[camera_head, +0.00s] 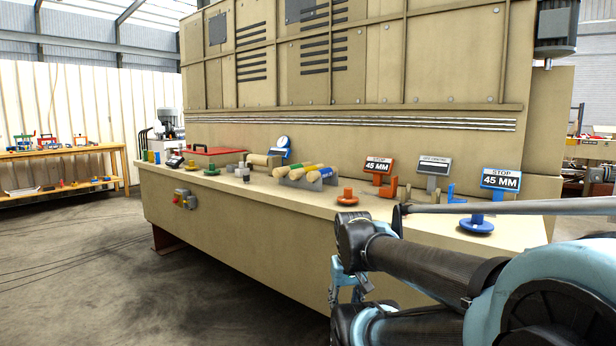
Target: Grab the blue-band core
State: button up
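Several pale tan, roll-shaped cores lie slanted side by side in a grey rack (288,183) on the machine's long beige ledge, near the picture's middle. The nearest-right core (317,174) seems to carry a blue mark by its right end; it is too small to be sure that this is the blue band. Other cores there show yellow and green. My gripper (347,294) hangs at the end of my arm in front of the ledge, below its top and right of the rack, well apart from the cores. Its fingers are partly hidden by my arm, and their opening is unclear.
Another tan core (260,160) lies left of the rack. The floor (110,270) at left is clear.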

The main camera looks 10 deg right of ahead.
aim_at(312, 176)
jog(key=z, duration=0.1)
jog(key=k, duration=0.35)
jog(key=u, duration=0.9)
jog(key=i, duration=2.3)
jog(key=z, duration=0.65)
